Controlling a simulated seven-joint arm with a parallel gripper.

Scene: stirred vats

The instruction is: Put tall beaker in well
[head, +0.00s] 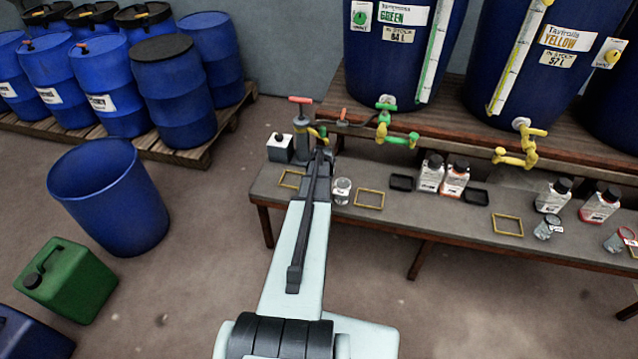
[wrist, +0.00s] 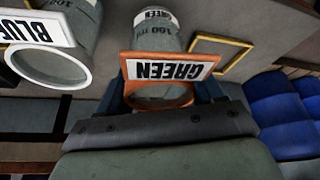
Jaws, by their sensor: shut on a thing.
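My gripper (wrist: 163,100) is shut on a clear beaker (wrist: 160,42) with an orange rim and a white GREEN tag, seen in the wrist view. In the head view my arm hides this beaker and my fingertips at the bench's left part. A second clear beaker (wrist: 68,50) with a white rim and a BLUE tag is beside it; it stands just right of my arm in the head view (head: 342,190). I cannot tell which is taller. A yellow rectangular frame (head: 280,184) lies left of my arm, also in the wrist view (wrist: 237,41); another (head: 369,207) lies right.
The bench (head: 400,216) also holds a white box (head: 279,149), a red-handled device (head: 301,118), bottles (head: 430,174), black trays (head: 401,183) and more beakers (head: 546,229). Vats with taps (head: 397,139) stand behind. An open blue drum (head: 110,205) stands at left.

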